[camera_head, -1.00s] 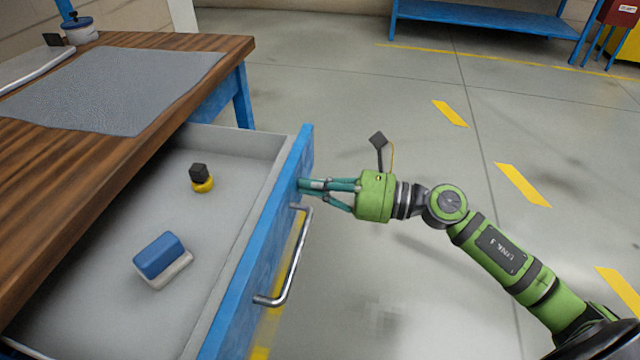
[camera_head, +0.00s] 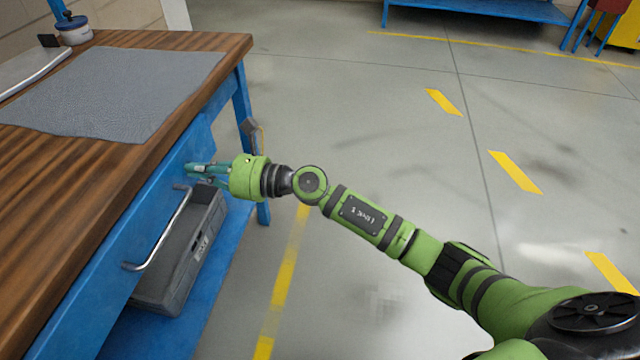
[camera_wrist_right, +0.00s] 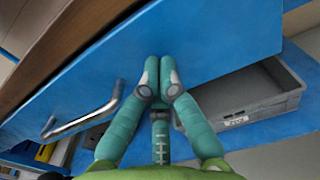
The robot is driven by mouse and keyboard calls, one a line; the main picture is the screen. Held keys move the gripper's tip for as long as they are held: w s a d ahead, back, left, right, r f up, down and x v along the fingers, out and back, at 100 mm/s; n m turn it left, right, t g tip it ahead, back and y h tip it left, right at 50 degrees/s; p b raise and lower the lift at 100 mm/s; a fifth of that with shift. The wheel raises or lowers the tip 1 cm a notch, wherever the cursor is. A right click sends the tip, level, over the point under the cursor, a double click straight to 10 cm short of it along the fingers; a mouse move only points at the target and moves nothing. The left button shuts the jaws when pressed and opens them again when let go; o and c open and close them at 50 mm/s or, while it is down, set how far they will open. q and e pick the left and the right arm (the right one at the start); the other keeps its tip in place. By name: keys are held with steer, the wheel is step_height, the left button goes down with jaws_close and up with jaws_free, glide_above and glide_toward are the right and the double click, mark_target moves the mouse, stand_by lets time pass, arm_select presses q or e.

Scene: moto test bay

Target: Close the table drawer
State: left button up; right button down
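The table drawer's blue front (camera_head: 115,235) is in line under the wooden tabletop edge in the head view, and its inside is hidden. It also fills the upper part of the right wrist view (camera_wrist_right: 215,45). Its metal bar handle (camera_head: 163,232) shows in the wrist view too (camera_wrist_right: 85,120). My right gripper (camera_head: 190,169) is at the far end of the drawer front, beyond the handle and not on it. In the wrist view its fingertips (camera_wrist_right: 160,75) are together, empty, and appear to touch the panel. My left gripper is in neither view.
A grey crate (camera_head: 170,285) sits on the blue shelf (camera_head: 222,280) below the drawer. A grey mat (camera_head: 110,90) and a blue-lidded container (camera_head: 73,30) are on the wooden tabletop (camera_head: 215,46).

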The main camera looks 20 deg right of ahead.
steer(key=x, duration=0.2)
steer(key=shift+w+a, duration=0.2)
steer(key=shift+a, duration=0.1)
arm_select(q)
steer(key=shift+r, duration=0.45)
arm_select(e)
steer(key=shift+r, duration=0.1)
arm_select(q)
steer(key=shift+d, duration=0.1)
arm_select(e)
steer(key=shift+r, duration=0.1)
